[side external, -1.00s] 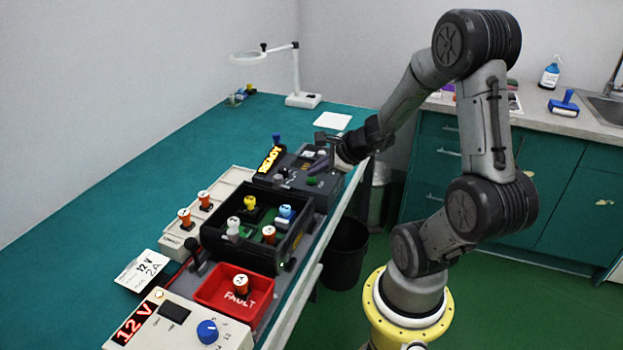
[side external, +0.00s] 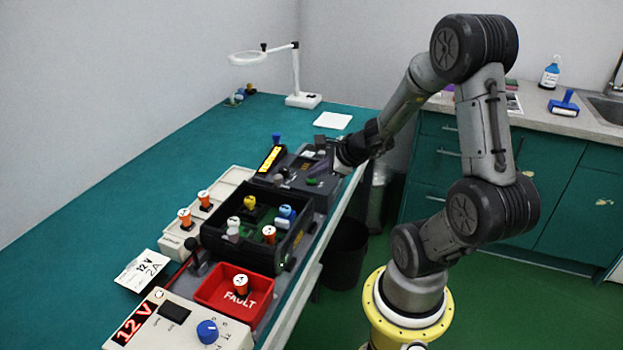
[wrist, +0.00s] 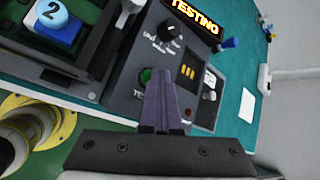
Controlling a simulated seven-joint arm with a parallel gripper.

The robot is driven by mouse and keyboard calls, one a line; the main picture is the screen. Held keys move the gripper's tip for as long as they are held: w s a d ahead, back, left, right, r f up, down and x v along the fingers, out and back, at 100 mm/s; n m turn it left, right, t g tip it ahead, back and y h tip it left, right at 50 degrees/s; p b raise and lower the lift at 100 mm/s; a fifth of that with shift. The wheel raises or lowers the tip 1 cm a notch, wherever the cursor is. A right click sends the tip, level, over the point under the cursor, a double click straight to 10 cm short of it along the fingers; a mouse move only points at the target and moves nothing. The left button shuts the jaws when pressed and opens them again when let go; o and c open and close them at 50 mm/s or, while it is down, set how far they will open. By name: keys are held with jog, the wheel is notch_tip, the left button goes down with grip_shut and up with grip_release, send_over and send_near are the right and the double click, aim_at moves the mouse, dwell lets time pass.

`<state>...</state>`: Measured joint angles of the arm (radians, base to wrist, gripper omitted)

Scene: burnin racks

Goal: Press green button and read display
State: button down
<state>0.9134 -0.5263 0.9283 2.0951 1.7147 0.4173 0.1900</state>
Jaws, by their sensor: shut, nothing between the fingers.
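The dark tester (side external: 290,167) stands at the far end of the row of equipment on the bench. Its display (side external: 271,158) is lit amber; in the wrist view the display (wrist: 195,14) reads "TESTING". The green button (side external: 312,182) is on its sloped panel, and in the wrist view the green button (wrist: 145,76) is partly covered by my fingers. My gripper (wrist: 161,85) is shut and empty, its tips beside or over the button. I cannot tell whether they touch it. In the side view my gripper (side external: 324,143) is at the tester's right side.
A black knob (wrist: 171,30) and a small lever (wrist: 209,95) are near my fingers. An open black rack (side external: 212,245) with several coloured pieces adjoins the tester. A red FAULT bin (side external: 262,298) and a 12 V supply (side external: 180,335) stand nearer the camera.

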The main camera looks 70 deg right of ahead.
aim_at(316, 184)
jog(key=shift+r, duration=0.8)
jog(key=shift+r, duration=2.5)
